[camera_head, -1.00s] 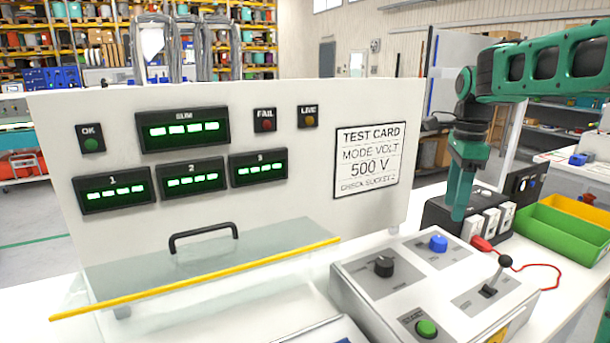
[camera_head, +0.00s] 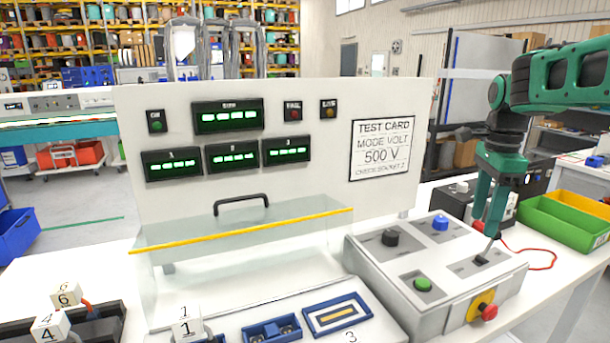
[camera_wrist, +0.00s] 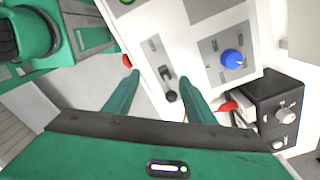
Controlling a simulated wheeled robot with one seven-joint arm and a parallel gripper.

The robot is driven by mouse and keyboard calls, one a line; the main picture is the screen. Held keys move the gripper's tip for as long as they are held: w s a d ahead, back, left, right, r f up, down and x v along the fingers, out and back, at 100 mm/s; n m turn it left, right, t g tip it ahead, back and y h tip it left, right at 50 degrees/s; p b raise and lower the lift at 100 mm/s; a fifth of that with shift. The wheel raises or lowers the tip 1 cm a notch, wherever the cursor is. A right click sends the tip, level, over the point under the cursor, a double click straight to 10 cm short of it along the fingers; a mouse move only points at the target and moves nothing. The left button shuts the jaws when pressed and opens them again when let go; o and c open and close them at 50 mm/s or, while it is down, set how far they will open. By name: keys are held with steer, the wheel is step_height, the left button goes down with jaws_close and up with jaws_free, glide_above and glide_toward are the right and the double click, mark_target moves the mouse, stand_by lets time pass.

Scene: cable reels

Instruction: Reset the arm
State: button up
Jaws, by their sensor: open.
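My green gripper (camera_head: 486,222) points down over the right part of the grey control box (camera_head: 365,275). Its fingers are apart with a lever (camera_head: 482,260) close by their tips. In the wrist view the lever's black knob (camera_wrist: 171,96) shows between the two fingers (camera_wrist: 160,84), with no clear contact.
A white panel (camera_head: 300,195) with lit displays and a test card (camera_head: 382,149) stands behind a clear cover (camera_head: 240,235). A black socket box (camera_head: 455,203), a red cable (camera_head: 540,267) and a green bin (camera_head: 560,224) lie right. Numbered blocks (camera_head: 187,325) stand in front.

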steer(key=s+f+n, duration=0.4)
steer(key=s, duration=0.5)
steer(key=s+d+f+n, duration=0.1)
steer(key=s+f+n, duration=0.3)
steer(key=s, duration=0.6)
steer(key=s+d+f+n, duration=0.1)
steer(key=s+f+n, duration=0.3)
steer(key=s, duration=0.6)
steer(key=shift+f+n, duration=0.25)
steer(key=shift+n, duration=0.65)
steer(key=shift+s+d, duration=0.1)
steer(key=shift+w+f, duration=0.25)
steer(key=shift+w, duration=0.35)
